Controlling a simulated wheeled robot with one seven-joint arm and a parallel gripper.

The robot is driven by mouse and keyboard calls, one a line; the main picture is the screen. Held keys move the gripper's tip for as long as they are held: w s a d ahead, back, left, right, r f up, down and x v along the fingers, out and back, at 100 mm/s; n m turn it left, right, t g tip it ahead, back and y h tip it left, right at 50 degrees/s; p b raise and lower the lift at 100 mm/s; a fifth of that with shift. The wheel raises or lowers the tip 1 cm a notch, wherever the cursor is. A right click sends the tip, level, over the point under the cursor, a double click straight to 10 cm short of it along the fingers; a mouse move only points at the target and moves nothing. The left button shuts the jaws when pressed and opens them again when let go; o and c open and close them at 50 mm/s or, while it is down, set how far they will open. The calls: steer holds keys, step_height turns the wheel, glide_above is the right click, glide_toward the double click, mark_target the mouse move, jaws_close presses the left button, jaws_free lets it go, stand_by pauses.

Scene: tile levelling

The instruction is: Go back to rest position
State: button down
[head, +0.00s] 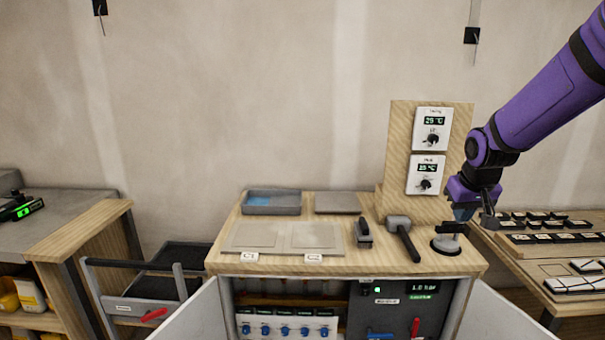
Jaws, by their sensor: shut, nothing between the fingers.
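My purple arm reaches in from the upper right in the head view. My gripper (464,213) points down over the right end of the wooden workbench (228,262). It is shut with nothing visible in it. Just below it stands a dark tool with a handle on a round base (446,245). The small gap between the fingertips and this tool is hard to judge.
Two grey tiles labelled C1 (258,236) and C2 (315,236) lie on the bench, beside a tray with blue content (271,203). A wooden panel with two thermostats (398,140) rises behind. A right-hand table (520,262) holds tile samples. Cabinet doors stand open below.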

steer(key=s+a+r, duration=0.1)
steer(key=s+r, duration=0.2)
steer(key=s, duration=0.6)
steer(key=s+a+r, duration=0.2)
steer(key=s+r, duration=0.2)
steer(key=s, duration=0.6)
steer(key=s+a+r+t, duration=0.1)
steer(key=s+r, duration=0.3)
steer(key=s, duration=0.6)
steer(key=shift+s+a+r+y, duration=0.15)
steer(key=shift+a+r+y, duration=0.2)
steer(key=shift+a, duration=0.35)
steer(key=shift+f, duration=0.1)
stand_by(1.7)
